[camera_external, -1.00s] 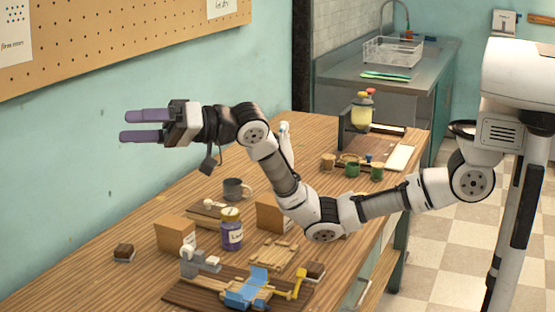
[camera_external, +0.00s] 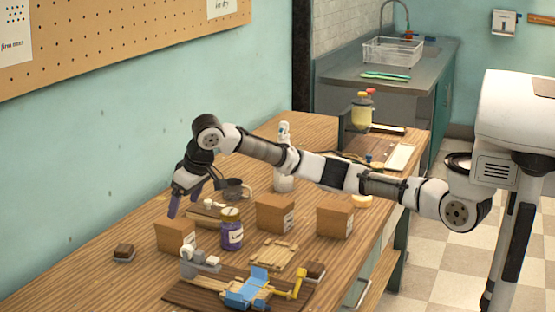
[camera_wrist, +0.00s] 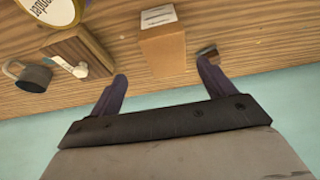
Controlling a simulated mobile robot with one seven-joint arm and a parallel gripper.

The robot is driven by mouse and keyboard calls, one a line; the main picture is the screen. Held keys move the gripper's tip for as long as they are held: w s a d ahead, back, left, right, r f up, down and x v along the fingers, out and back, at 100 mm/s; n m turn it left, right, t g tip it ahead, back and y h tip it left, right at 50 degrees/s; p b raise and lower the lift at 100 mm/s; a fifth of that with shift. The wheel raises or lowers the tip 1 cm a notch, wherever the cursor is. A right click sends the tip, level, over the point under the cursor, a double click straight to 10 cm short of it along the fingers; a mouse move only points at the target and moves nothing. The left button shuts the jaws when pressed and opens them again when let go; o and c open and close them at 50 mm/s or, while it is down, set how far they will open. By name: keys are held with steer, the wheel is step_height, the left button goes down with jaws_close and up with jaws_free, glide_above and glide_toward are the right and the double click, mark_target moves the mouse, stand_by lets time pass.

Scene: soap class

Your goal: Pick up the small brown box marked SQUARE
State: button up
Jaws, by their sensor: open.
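Three small brown boxes stand on the wooden table: a left box (camera_external: 176,236), a middle box (camera_external: 275,214) and a right box (camera_external: 335,220). Each has a pale label, but I cannot read which says SQUARE. My gripper (camera_external: 185,201) points down, just above and behind the left box. In the wrist view, the left box (camera_wrist: 163,53) shows between my two purple fingers, its label (camera_wrist: 158,15) at the far side. My gripper (camera_wrist: 161,68) is open and empty; I see no contact with the box.
A purple jar (camera_external: 231,232) stands right of the left box. A small brown brush (camera_external: 124,251) is at left. A blue-and-yellow device (camera_external: 250,290) is in front. The teal wall is close behind.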

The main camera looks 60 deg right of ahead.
mark_target(175, 222)
steer(key=x, duration=0.4)
steer(key=p+x, duration=0.1)
steer(key=x, duration=0.2)
steer(key=shift+w+a+r+p, duration=0.1)
steer(key=shift+w+a+p, duration=0.15)
steer(key=shift+a+p, duration=0.15)
steer(key=shift+w+f, duration=0.2)
steer(key=shift+f, duration=0.4)
steer(key=c, duration=1.1)
